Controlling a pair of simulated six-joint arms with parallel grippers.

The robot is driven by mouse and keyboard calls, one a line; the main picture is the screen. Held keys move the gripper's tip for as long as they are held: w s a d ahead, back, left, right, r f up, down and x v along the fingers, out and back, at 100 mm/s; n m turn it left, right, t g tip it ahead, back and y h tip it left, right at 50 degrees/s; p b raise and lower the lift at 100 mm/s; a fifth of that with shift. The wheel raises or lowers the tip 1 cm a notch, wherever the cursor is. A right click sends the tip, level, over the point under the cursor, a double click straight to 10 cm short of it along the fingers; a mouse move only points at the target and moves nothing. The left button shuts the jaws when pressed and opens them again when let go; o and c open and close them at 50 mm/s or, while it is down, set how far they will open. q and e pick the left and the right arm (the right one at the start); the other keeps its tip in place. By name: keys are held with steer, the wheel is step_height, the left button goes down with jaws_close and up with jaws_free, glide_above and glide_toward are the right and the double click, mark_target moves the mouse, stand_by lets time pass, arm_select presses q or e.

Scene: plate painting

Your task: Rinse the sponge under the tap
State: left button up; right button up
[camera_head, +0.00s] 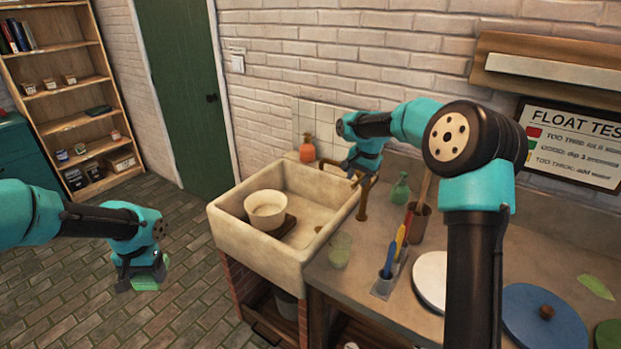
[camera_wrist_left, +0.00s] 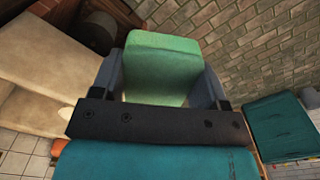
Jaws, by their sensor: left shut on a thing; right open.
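The green sponge (camera_wrist_left: 162,62) is between the fingers of my left gripper (camera_wrist_left: 162,85), which is shut on it. In the head view the left gripper (camera_head: 140,272) holds the sponge (camera_head: 146,284) out over the brick floor, left of the sink and apart from it. The stone sink (camera_head: 250,240) stands in the middle with a cream bowl (camera_head: 266,210) inside it. The brass tap (camera_head: 364,197) rises at the sink's right rim. My right gripper (camera_head: 358,176) is open close to the tap; whether it touches the tap is unclear.
An orange bottle (camera_head: 307,149) is behind the sink. The floor left of the sink is clear.

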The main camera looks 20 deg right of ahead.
steer(key=shift+f, duration=0.6)
jaws_close()
